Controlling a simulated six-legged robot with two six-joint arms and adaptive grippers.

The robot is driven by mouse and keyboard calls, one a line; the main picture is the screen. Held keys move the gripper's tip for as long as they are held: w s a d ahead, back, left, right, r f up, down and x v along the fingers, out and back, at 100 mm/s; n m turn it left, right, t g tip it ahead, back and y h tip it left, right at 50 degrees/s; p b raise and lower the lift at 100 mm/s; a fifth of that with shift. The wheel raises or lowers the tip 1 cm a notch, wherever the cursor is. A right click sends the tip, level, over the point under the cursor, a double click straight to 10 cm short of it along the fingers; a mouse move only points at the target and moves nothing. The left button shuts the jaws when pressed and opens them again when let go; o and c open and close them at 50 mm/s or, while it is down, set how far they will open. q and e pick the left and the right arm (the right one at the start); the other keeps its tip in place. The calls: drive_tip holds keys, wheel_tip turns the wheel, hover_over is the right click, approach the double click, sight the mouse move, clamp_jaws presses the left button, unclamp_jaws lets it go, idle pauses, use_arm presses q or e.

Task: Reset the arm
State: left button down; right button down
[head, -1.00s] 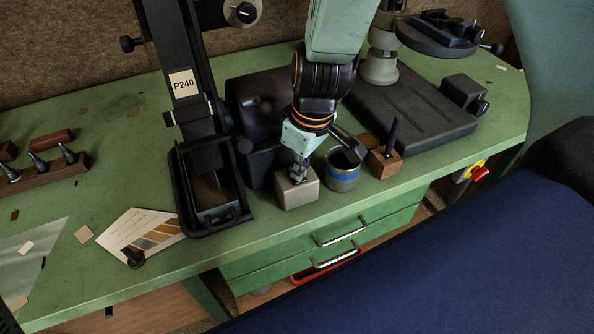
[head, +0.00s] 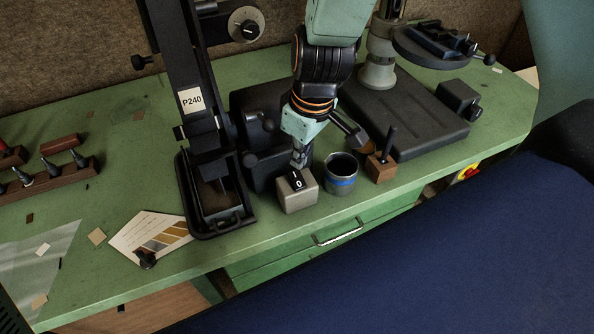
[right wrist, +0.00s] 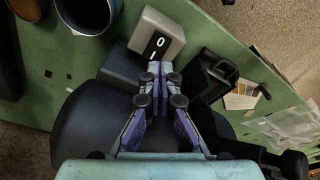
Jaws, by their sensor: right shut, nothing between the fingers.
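My right arm comes down from the top of the head view. Its gripper (head: 299,163) is shut and empty, just behind and above the grey switch box (head: 298,194). The black rocker on the box, marked I and 0, shows uncovered on its top. In the right wrist view my shut fingertips (right wrist: 160,68) point at the switch box (right wrist: 160,32), close to its rocker end; I cannot tell whether they touch it. My left gripper is not in view.
A belt sander (head: 190,100) marked P240 stands left of the box. A blue-banded cup (head: 341,180) and a wooden block with a black peg (head: 380,168) stand right of it. A drill press base (head: 415,115) lies behind. The bench's left front holds a card (head: 140,232).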

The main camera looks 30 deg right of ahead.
drive_tip(key=shift+r+p, duration=0.3)
drive_tip(key=shift+r, duration=0.3)
drive_tip(key=shift+f, duration=0.15)
drive_tip(key=s+d+f+m+g, duration=0.1)
drive_tip(key=s+f+m, duration=0.2)
drive_tip(key=s+f, duration=0.8)
drive_tip(key=s+d+f+m+g, duration=0.1)
drive_tip(key=s+f+m, duration=0.2)
drive_tip(key=s+f, duration=0.75)
wheel_tip(320, 180, down, 15)
drive_tip(key=s+b, duration=0.2)
drive_tip(key=b, duration=1.5)
drive_tip(key=shift+h, duration=0.4)
drive_tip(key=shift+d+f, duration=0.1)
